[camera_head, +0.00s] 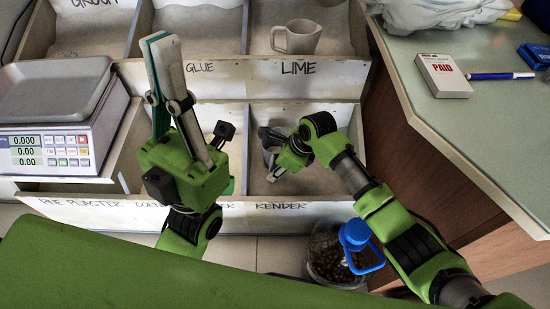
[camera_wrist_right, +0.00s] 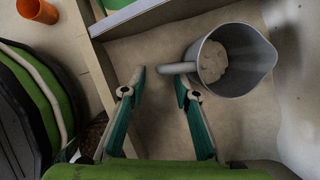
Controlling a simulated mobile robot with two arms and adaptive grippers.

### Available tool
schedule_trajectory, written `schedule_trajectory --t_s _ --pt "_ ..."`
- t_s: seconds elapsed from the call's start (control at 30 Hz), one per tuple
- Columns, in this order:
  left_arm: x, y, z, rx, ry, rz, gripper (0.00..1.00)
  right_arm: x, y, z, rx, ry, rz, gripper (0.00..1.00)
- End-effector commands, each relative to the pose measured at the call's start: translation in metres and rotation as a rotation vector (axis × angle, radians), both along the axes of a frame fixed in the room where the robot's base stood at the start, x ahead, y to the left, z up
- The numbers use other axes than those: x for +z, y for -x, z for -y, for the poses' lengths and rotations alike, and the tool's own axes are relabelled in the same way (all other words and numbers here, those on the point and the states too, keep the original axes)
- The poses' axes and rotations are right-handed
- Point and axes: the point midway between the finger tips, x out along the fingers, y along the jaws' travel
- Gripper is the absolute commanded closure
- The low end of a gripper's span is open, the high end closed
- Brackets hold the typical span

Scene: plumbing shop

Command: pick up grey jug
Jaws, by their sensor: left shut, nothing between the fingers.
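A grey jug (camera_wrist_right: 268,55) stands in the bin marked RENDER. In the right wrist view I look into its open top and see a pale lump inside, with its handle (camera_wrist_right: 172,68) pointing left. In the head view this jug (camera_head: 268,158) is mostly hidden by my right gripper (camera_head: 272,150). My right gripper (camera_wrist_right: 160,76) is open. Its fingertips are close to the handle, with one finger under or beside it; I cannot tell if they touch. Another jug (camera_head: 299,38), pale grey-beige, stands in the LIME bin. My left gripper (camera_head: 160,38) is shut and empty, pointing up.
Low bin walls (camera_head: 300,85) divide the compartments. A scale (camera_head: 58,95) stands at left. A counter (camera_head: 470,115) at right holds a PAID box (camera_head: 443,75) and a blue pen (camera_head: 500,76). A blue-lidded jar (camera_head: 335,255) stands on the floor in front of the bins.

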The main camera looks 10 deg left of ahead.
Motion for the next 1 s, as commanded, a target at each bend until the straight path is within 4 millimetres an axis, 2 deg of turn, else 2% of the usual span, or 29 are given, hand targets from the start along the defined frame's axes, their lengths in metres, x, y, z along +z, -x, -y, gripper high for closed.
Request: schedule_trajectory --t_s 0.03,0.2,0.5,0.6,0.63,1.0 --pt "-0.011 0.0 0.0 0.0 0.0 -0.001 1.0 -0.013 -0.001 -0.003 0.0 0.001 0.0 0.72" --pt "-0.016 -0.001 0.001 0.0 -0.002 0.011 1.0 -0.028 -0.003 -0.011 0.0 -0.001 0.0 0.72" --pt "-0.015 -0.002 0.001 0.0 -0.003 0.009 1.0 -0.029 -0.003 -0.012 0.0 -0.001 0.0 0.72" --pt "-0.015 -0.002 0.001 0.0 -0.003 0.009 1.0 -0.029 -0.003 -0.012 0.0 -0.001 0.0 0.98" --pt "-0.015 -0.002 0.001 0.0 -0.003 0.009 1.0 -0.029 -0.003 -0.012 0.0 -0.001 0.001 1.0" --pt "-0.013 -0.001 -0.001 0.003 0.001 0.012 1.0 -0.027 -0.004 -0.012 0.0 -0.002 0.004 1.0"
